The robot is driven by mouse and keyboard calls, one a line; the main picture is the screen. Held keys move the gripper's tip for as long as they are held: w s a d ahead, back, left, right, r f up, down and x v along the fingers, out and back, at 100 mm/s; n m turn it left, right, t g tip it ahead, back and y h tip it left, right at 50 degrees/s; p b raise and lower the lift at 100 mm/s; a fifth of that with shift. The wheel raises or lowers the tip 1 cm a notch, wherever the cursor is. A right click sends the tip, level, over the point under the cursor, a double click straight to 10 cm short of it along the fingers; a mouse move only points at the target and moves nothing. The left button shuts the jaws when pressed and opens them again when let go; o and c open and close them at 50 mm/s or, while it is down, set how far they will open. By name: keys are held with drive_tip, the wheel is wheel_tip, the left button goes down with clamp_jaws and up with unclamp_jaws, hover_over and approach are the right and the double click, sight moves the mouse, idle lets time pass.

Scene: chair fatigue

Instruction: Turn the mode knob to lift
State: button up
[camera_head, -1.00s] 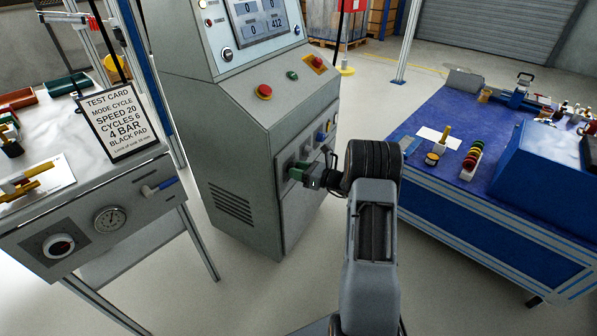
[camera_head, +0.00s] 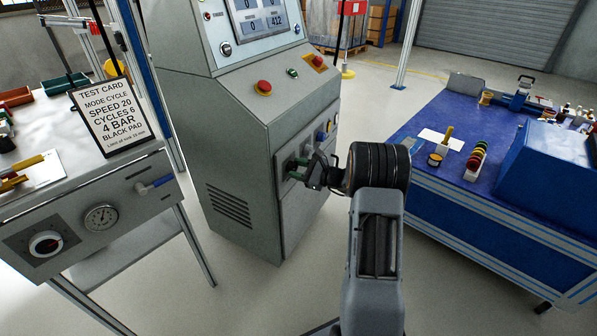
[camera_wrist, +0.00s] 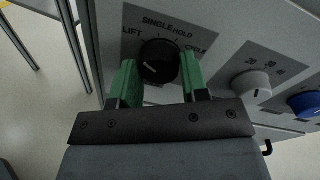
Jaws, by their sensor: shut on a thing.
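The mode knob (camera_wrist: 160,60) is a round black knob with a white mark, on a grey label plate on the machine's front panel. The printed words LIFT, SINGLE, HOLD and CYCLE run around its upper side, LIFT at left and CYCLE at right. The white mark shows on the knob's lower left; I cannot tell exactly which word it matches. My gripper (camera_wrist: 158,72) has a green finger on each side of the knob and is shut on it. In the head view my gripper (camera_head: 303,170) is at the cabinet front and hides the knob.
A white knob (camera_wrist: 251,84) and a blue knob (camera_wrist: 305,104) sit to the right on the same panel. The grey cabinet (camera_head: 235,150) carries a red button (camera_head: 264,87). A blue bench (camera_head: 437,121) stands right, a table with a test card (camera_head: 110,117) left.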

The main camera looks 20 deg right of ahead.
idle(0.4)
drive_tip(key=o, duration=0.9)
drive_tip(key=p+v, duration=0.3)
drive_tip(key=v, duration=1)
drive_tip(key=shift+s+d+r, duration=0.1)
drive_tip(key=shift+s+d, duration=0.15)
drive_tip(key=shift+d, duration=0.05)
